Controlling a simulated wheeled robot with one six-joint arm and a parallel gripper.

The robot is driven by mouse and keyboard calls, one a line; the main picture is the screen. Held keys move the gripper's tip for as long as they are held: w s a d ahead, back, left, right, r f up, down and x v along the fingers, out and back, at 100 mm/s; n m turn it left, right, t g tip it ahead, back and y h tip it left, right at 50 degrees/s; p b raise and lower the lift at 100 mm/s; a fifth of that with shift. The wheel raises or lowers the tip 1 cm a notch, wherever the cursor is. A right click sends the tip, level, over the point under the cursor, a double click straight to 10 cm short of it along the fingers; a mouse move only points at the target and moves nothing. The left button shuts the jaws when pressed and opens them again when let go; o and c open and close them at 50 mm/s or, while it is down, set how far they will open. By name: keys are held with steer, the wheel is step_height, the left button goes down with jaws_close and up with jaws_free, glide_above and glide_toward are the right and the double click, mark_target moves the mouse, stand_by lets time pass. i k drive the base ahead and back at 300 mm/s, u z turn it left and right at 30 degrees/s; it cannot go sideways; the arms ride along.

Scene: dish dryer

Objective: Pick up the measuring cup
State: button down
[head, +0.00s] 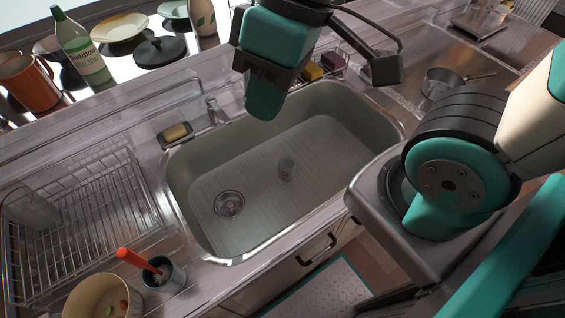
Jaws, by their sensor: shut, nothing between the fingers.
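My gripper (265,105) is shut and empty.
A faucet (215,112) and a soap dish (174,134) are at the sink's back left. A wire dish rack (95,225) stands left. A brush holder (165,274) and a bowl (100,298) are at the front left. A pan (442,82) sits right.

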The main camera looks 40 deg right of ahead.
mark_target(285, 164)
steer(key=k, duration=1.25)
steer(key=z, duration=0.75)
steer(key=i, duration=1.15)
steer(key=u, duration=0.75)
